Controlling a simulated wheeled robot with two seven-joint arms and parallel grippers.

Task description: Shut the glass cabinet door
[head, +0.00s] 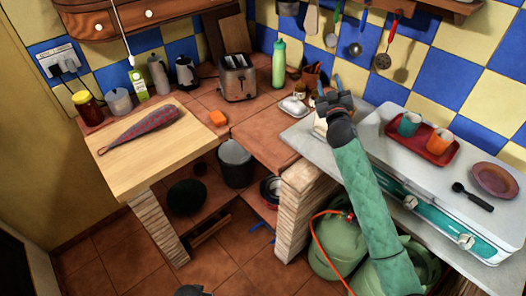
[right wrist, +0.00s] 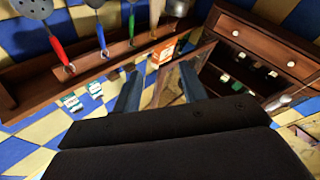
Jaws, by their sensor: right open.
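The wooden cabinet (head: 150,12) hangs on the wall at the top left of the head view, where only its lower drawer part shows. In the right wrist view, which is upside down, the cabinet (right wrist: 262,45) is at the upper right. A wood-framed pane, apparently its glass door (right wrist: 165,88), stands out from it at an angle, open, partly behind my fingers. My right gripper (head: 329,88) is raised near the back wall in the head view, open and empty. Its blue fingers (right wrist: 160,90) show apart in the wrist view; contact with the door cannot be told.
A utensil rack (right wrist: 100,60) with hanging ladles runs near my right gripper. Below are a toaster (head: 238,78), a green bottle (head: 279,64) and a red tray (head: 447,150) with cups. A dark piece at the head view's bottom edge seems to be my left gripper.

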